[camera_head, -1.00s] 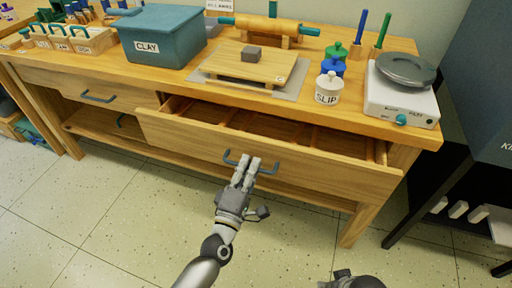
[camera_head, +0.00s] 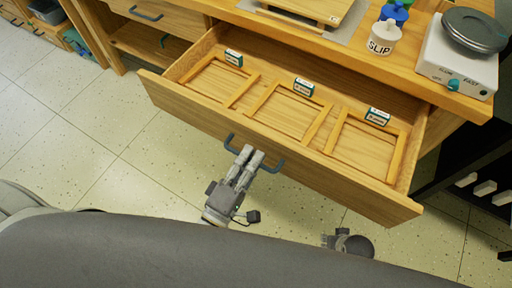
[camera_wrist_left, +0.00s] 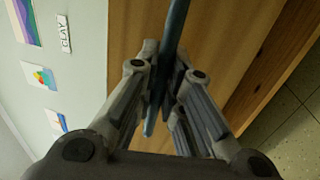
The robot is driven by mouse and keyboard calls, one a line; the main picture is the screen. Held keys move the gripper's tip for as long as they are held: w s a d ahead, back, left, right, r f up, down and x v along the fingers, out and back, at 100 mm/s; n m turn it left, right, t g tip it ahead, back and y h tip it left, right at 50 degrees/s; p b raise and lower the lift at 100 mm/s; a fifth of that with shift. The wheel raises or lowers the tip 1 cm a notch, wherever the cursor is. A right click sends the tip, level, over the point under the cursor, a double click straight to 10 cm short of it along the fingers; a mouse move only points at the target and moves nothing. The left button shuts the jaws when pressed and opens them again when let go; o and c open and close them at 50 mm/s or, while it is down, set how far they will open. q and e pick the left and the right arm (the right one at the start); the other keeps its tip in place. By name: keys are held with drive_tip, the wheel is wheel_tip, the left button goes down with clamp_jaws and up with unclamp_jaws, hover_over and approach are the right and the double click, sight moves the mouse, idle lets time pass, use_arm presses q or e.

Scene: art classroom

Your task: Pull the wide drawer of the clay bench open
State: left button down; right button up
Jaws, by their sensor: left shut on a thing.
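The wide drawer (camera_head: 290,162) of the clay bench (camera_head: 285,25) is pulled well out, and its inside shows wooden dividers and several small labelled cards at the back. Its blue-grey bar handle (camera_head: 272,167) is on the front panel. My left gripper (camera_head: 252,154) is at the handle, shut on it; the left wrist view shows the bar (camera_wrist_left: 170,60) between the two fingers. My right gripper (camera_head: 348,243) is at the bottom of the head view, apart from the drawer; its fingers are not clear.
A narrower drawer (camera_head: 160,18) at left is shut. Open tiled floor (camera_head: 110,130) lies in front. A dark stand (camera_head: 465,180) is at the right.

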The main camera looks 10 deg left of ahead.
use_arm(q)
drive_tip(key=shift+s, duration=0.1)
drive_tip(key=c, duration=1.5)
unclamp_jaws()
drive_tip(key=v, duration=1.2)
drive_tip(key=shift+a, duration=0.1)
